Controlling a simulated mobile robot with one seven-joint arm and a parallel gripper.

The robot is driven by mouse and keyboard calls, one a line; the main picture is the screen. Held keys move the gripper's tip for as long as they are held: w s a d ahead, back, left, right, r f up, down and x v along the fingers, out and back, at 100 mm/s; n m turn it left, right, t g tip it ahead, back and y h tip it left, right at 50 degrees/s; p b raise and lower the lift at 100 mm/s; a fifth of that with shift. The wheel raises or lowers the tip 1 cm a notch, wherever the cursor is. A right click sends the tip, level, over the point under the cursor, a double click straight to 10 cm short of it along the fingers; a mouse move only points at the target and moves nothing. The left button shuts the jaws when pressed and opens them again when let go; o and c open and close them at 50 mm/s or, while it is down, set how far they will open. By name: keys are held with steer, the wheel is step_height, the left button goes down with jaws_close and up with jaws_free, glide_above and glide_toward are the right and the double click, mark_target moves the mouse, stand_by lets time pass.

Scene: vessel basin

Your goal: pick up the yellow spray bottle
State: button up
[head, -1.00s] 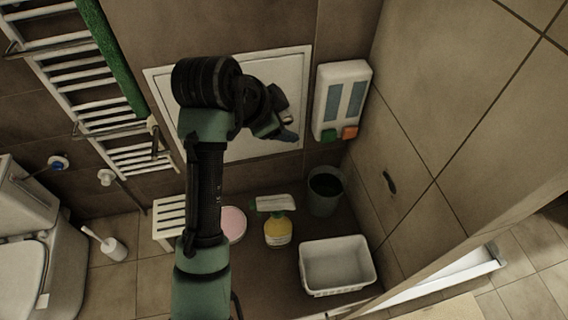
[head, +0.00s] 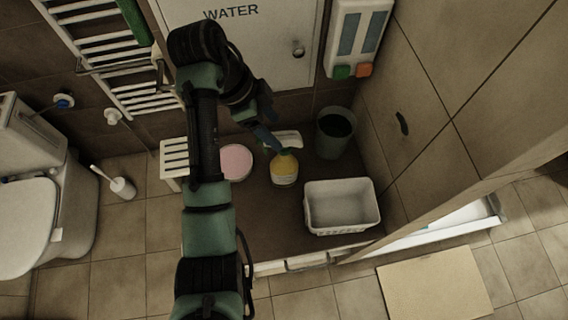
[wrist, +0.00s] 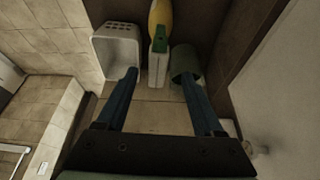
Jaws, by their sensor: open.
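The yellow spray bottle (head: 284,170) stands upright on the brown floor of the basin, with a white and green spray head. In the wrist view the bottle (wrist: 160,18) shows at the top centre, its spray head (wrist: 158,62) pointing toward me. My gripper (head: 274,146) is above and beside the spray head in the head view and partly overlaps it. In the wrist view my gripper (wrist: 164,88) is open, its two blue fingers spread wide with nothing between them but floor and the spray head's lower end ahead. I cannot tell the exact gap to the bottle.
A white basket (head: 342,207) stands right of the bottle. A dark green bin (head: 336,132) stands behind it at the wall. A pink round item (head: 236,162) and a white stool (head: 174,160) are at left. A soap dispenser (head: 357,38) hangs on the wall.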

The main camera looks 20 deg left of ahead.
mark_target(282, 135)
steer(key=shift+w+d+f+b, duration=0.1)
steer(key=shift+d+f+b, duration=0.2)
steer(key=shift+d+f, duration=0.25)
steer(key=shift+w+d+f+b, duration=0.1)
steer(key=shift+d+f+b, duration=0.2)
steer(key=shift+f, duration=0.4)
steer(key=shift+w+d+f+p, duration=0.2)
steer(key=shift+f+p, duration=0.1)
steer(key=shift+p, duration=0.15)
steer(key=shift+d+f, duration=0.15)
steer(key=shift+f, duration=0.4)
jaws_close()
steer(key=shift+w+r, duration=0.1)
